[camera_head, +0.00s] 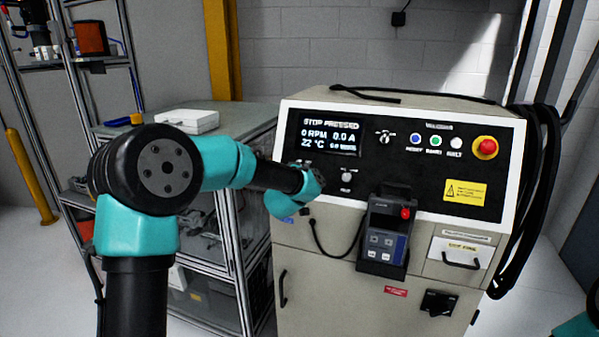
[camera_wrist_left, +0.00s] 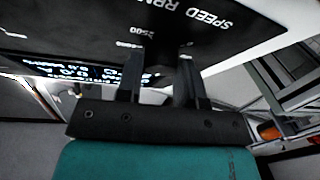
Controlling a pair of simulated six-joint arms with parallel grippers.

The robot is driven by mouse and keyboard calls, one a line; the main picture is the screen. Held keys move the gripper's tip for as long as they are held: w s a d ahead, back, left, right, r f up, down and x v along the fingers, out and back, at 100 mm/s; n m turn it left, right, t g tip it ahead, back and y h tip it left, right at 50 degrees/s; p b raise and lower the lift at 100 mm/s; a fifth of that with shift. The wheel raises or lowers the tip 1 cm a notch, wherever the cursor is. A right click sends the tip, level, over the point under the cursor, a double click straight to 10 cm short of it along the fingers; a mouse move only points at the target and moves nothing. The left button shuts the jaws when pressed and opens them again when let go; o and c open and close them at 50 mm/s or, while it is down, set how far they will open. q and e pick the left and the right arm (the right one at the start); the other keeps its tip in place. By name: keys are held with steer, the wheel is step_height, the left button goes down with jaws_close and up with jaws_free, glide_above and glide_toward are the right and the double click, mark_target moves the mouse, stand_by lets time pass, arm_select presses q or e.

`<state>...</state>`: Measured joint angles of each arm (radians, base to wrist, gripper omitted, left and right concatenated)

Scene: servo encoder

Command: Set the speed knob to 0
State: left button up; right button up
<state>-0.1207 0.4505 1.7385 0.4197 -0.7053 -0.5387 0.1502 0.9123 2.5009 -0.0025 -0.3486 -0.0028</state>
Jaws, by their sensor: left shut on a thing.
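The control panel (camera_head: 400,150) is the black front of a beige cabinet. Its display (camera_head: 330,135) reads "STOP PRESSED", 0 RPM, 0.0 A and 22 °C. My left gripper (camera_head: 312,182) is at the panel's left part, under the display, and covers the knob there in the head view. In the left wrist view, the "SPEED RPM" lettering (camera_wrist_left: 196,12) and a "2500" mark are beside the fingers. The left gripper (camera_wrist_left: 163,72) is shut on the dark speed knob between its fingers. The knob's pointer is hidden. My right gripper is out of view.
A round light control (camera_head: 347,176) sits right of my left gripper. A handheld pendant (camera_head: 385,235) hangs on the cabinet front with a cable. A red emergency button (camera_head: 486,148) is at the panel's right. A shelf with a white box (camera_head: 188,121) stands left.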

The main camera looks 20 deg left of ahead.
arm_select(q)
steer(key=n+g+y, duration=0.1)
steer(key=n, duration=0.2)
steer(key=n+y, duration=0.1)
steer(key=n, duration=0.2)
steer(key=n+g+y, duration=0.1)
steer(key=n, duration=0.2)
steer(key=shift+r+g, duration=0.1)
steer(key=shift+g, duration=0.2)
steer(key=n+g, duration=0.1)
steer(key=n, duration=0.2)
steer(key=n+g, duration=0.2)
steer(key=n, duration=0.2)
steer(key=shift+w+r+y, duration=0.1)
steer(key=shift+y, duration=0.3)
steer(key=n+g, duration=0.1)
steer(key=n, duration=0.2)
steer(key=n+g+h, duration=0.1)
steer(key=n, duration=0.1)
steer(key=shift+r+n, duration=0.1)
steer(key=shift+n, duration=0.3)
steer(key=n+g+h, duration=0.1)
steer(key=n, duration=0.2)
steer(key=shift+w, duration=0.1)
steer(key=shift+n+g+h, duration=0.4)
steer(key=shift+n+h, duration=0.5)
steer(key=shift+n, duration=0.3)
steer(key=o, duration=0.9)
steer(key=shift+r, duration=0.1)
steer(key=shift+r, duration=0.1)
